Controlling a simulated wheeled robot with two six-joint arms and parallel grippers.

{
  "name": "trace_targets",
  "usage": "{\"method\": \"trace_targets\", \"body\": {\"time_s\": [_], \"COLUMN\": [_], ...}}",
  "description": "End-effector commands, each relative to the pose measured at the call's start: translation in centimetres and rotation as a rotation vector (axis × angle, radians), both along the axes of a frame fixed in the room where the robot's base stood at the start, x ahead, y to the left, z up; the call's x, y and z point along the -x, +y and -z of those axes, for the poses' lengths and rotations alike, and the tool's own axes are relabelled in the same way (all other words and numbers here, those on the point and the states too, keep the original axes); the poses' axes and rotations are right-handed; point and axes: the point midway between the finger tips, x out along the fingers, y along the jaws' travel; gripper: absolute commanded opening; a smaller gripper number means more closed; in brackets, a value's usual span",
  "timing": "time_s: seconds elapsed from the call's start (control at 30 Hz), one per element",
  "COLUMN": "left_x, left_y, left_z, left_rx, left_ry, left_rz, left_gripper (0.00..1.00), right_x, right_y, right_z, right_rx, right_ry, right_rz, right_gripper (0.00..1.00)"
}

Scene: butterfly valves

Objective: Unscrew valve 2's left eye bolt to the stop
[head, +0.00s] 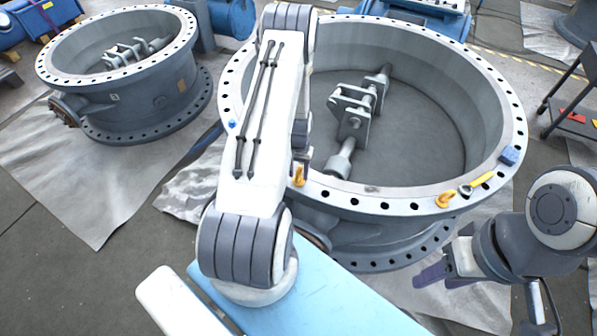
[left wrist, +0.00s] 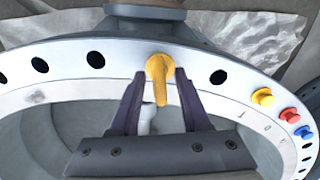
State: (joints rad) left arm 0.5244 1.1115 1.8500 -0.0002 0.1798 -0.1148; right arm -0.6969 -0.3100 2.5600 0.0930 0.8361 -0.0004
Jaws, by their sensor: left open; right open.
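Valve 2 (head: 400,203), the large grey ring body with a holed flange, fills the middle of the head view. Its left eye bolt (head: 299,175) is orange-yellow and stands at the flange's near edge beside my left arm. In the left wrist view the eye bolt (left wrist: 160,68) shows between the two fingertips of my left gripper (left wrist: 160,76), which is open with a gap on each side. In the head view my arm mostly hides this gripper. A second eye bolt (head: 445,199) is further right on the flange. My right gripper (head: 432,275) is open and empty, beside the valve at the lower right.
A yellow-handled tool (head: 482,180) and a blue block (head: 509,155) lie on the flange's right. Yellow (left wrist: 263,97), red (left wrist: 290,115) and blue (left wrist: 303,132) knobs sit along the rim. Another valve (head: 140,105) stands at the back left. A cart (head: 572,115) stands at the right.

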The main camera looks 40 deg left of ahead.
Motion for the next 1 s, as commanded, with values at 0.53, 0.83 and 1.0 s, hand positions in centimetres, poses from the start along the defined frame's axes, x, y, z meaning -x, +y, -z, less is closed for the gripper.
{"method": "trace_targets", "body": {"time_s": [0.53, 0.83, 1.0], "left_x": [-0.03, -0.03, -0.03], "left_y": [-0.02, -0.03, -0.03], "left_z": [0.05, -0.07, -0.07], "left_rx": [0.000, 0.000, 0.000], "left_ry": [0.000, 0.000, 0.000], "left_rz": [-0.106, -0.140, -0.139], "left_gripper": [0.00, 0.00, 0.47], "right_x": [0.00, 0.00, 0.00], "right_y": [0.01, 0.00, 0.00], "right_z": [0.46, 0.44, 0.44], "right_rx": [0.000, 0.000, 0.000], "right_ry": [0.000, 0.000, 0.000], "right_rz": [0.000, 0.000, 0.000], "right_gripper": [0.50, 0.50, 0.50]}}
